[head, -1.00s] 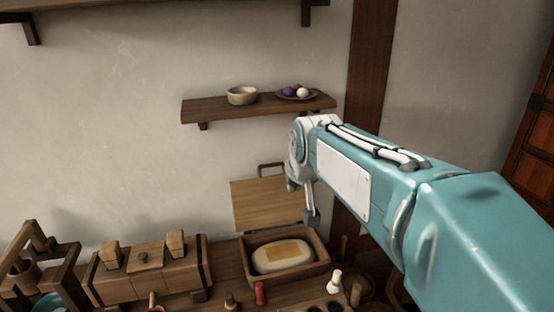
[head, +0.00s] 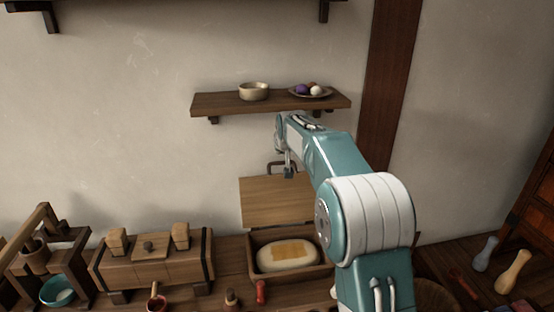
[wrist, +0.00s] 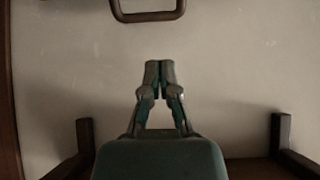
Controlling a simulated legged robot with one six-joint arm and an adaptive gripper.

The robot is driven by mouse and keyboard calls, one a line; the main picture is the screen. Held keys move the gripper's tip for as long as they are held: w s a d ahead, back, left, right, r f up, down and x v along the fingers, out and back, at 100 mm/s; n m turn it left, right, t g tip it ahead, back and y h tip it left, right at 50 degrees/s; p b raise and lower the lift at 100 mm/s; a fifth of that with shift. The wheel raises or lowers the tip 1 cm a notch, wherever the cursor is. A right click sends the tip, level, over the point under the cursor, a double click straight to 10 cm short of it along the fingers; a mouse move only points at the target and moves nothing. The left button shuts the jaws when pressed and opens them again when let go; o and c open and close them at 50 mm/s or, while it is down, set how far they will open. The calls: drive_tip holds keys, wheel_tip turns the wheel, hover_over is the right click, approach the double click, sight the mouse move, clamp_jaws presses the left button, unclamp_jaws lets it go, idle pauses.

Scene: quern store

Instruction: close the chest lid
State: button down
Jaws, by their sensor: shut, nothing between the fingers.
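The wooden chest (head: 330,266) stands on the bench below the wall, with a pale rounded block (head: 287,256) with a yellowish top inside it. Its lid (head: 270,203) stands open, raised at the back. A dark loop handle (head: 272,166) rises at the lid's top edge, and a similar dark loop (wrist: 148,16) shows at the top of the wrist view. My gripper (head: 289,173) is near the handle and the lid's top edge in the head view; I cannot tell whether it touches. In the wrist view my gripper (wrist: 159,66) has its fingertips together, with nothing between them.
A wall shelf (head: 270,104) with a bowl (head: 254,91) and a plate of balls (head: 310,91) is above the lid. A wooden box (head: 150,268) stands left of the chest. Small items, including a red piece (head: 261,291), sit in front.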

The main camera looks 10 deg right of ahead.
sight(278, 158)
drive_tip(key=x, duration=1)
drive_tip(key=shift+w+d, duration=0.3)
drive_tip(key=shift+w, duration=0.1)
drive_tip(key=shift+w+d+f, duration=0.2)
drive_tip(key=shift+w+f, duration=0.25)
drive_tip(key=shift+w, duration=0.1)
drive_tip(key=shift+a, duration=0.3)
drive_tip(key=shift+d, duration=0.1)
